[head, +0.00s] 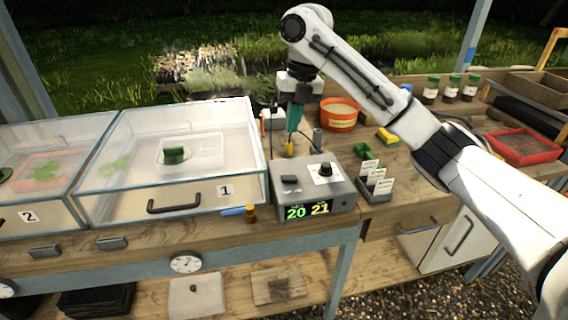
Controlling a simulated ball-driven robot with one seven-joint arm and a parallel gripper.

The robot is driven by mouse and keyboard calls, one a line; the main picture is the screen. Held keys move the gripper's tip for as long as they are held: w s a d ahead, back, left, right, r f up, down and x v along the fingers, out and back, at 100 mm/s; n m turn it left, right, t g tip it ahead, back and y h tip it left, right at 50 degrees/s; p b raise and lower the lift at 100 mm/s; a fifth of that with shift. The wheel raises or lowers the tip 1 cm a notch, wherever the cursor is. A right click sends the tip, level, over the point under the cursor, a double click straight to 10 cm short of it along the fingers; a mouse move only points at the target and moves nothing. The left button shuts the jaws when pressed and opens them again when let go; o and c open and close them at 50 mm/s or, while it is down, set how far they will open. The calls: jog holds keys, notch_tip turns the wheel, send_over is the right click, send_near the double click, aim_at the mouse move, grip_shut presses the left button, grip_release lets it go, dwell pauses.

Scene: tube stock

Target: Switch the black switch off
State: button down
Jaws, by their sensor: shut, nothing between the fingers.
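The black switch (290,179) is a small dark rocker on the left of the top of a grey control box (314,203). I cannot tell from this view which way it is tipped. A black knob (325,169) on a white plate sits to its right, and the box's front display reads 20 and 21.
A clear-lidded case marked 1 (224,191) stands close left of the box. A card holder (375,187) is close right.

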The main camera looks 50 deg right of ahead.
aim_at(282, 177)
jog(key=f, duration=0.4)
jog(key=a+f+p, duration=0.1)
jog(key=f, duration=0.4)
jog(key=w+a+f, duration=0.1)
jog(key=f, duration=0.3)
jog(key=shift+w+f, duration=0.1)
jog(key=shift+f, duration=0.3)
jog(key=shift+w+a+f, duration=0.1)
jog(key=shift+f, duration=0.2)
jog(key=shift+s+d+r+p, duration=0.25)
jog(key=shift+s+d+p, duration=0.15)
jog(key=shift+d, duration=0.25)
